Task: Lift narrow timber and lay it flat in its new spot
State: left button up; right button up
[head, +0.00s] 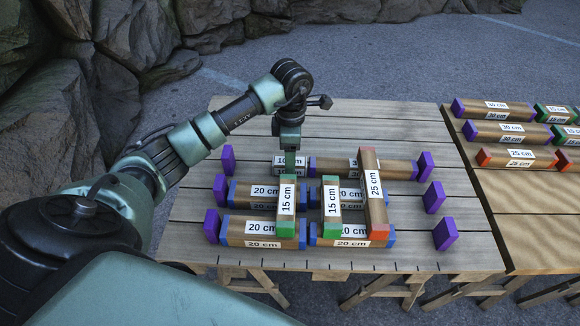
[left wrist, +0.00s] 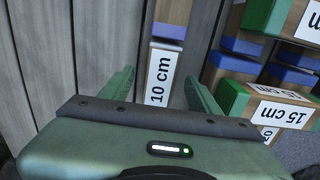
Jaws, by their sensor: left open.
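My left gripper (head: 290,156) points down at the back left of the timber layout. In the left wrist view its open fingers (left wrist: 160,84) lie on either side of a timber labelled 10 cm (left wrist: 158,72), which also shows in the head view (head: 281,170). I cannot tell whether they touch it. Two green-ended 15 cm timbers, left (head: 286,205) and right (head: 332,203), and an orange-ended 25 cm timber (head: 374,190) lie across blue-ended 20 cm timbers (head: 262,228). A purple-ended timber (head: 338,167) lies at the back. My right gripper is not seen.
The layout stands on a slatted wooden table (head: 400,128). Purple blocks (head: 434,197) stand along both sides. A second table (head: 530,212) at the right holds more timbers (head: 498,131). Rocks (head: 120,45) rise behind at the left. Bare slats lie behind the layout.

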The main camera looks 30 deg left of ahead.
pick_arm(q)
notch_tip(320, 180, down, 3)
jog(key=shift+s+a+f, duration=0.1)
jog(key=shift+f, duration=0.1)
jog(key=shift+c, duration=0.3)
grip_shut()
